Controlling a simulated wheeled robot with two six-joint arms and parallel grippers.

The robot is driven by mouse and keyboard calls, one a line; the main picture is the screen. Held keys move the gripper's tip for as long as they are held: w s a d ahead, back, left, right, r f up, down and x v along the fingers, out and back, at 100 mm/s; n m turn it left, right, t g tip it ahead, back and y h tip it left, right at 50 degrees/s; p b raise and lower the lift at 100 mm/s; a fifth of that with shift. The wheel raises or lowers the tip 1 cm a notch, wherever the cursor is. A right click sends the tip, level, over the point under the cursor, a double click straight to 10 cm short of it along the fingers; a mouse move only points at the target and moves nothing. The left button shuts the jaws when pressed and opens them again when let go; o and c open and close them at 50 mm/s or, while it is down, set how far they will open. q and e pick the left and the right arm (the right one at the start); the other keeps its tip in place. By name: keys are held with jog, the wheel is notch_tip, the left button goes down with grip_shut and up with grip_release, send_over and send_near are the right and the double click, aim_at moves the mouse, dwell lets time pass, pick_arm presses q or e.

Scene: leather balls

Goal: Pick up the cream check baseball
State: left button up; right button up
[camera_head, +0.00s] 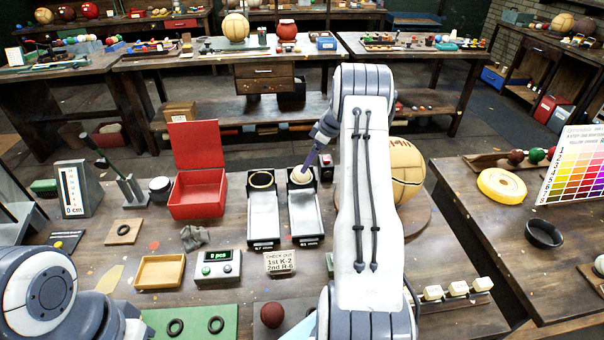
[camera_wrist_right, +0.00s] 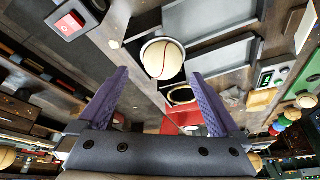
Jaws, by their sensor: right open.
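A cream baseball with a red seam (camera_wrist_right: 163,59) rests in a round holder at the far end of a grey tray (camera_head: 305,215). It also shows in the head view (camera_head: 300,177), partly covered by my gripper. My right gripper (camera_head: 307,166) is open just above the ball. In the right wrist view its two purple fingers (camera_wrist_right: 159,73) stand apart, with the ball ahead of the tips and nothing between them. My left arm shows at the lower left of the head view; its gripper is out of frame.
A second grey tray (camera_head: 263,217) with an empty ring stands to the left. Further left is an open red box (camera_head: 197,196). A sign (camera_head: 280,263) and a counter device (camera_head: 216,266) stand in front. A large tan ball (camera_head: 406,172) is partly behind my right arm.

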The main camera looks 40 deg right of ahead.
aim_at(301, 175)
jog(key=p+x, duration=0.2)
jog(key=x, duration=0.1)
jog(key=shift+w+a+f, duration=0.15)
jog(key=shift+w+a, duration=0.05)
jog(key=shift+a, duration=0.25)
jog(key=shift+w+a+f, duration=0.1)
jog(key=shift+w+f, duration=0.1)
jog(key=shift+f, duration=0.4)
jog(key=shift+r, duration=0.1)
jog(key=c, duration=1.5)
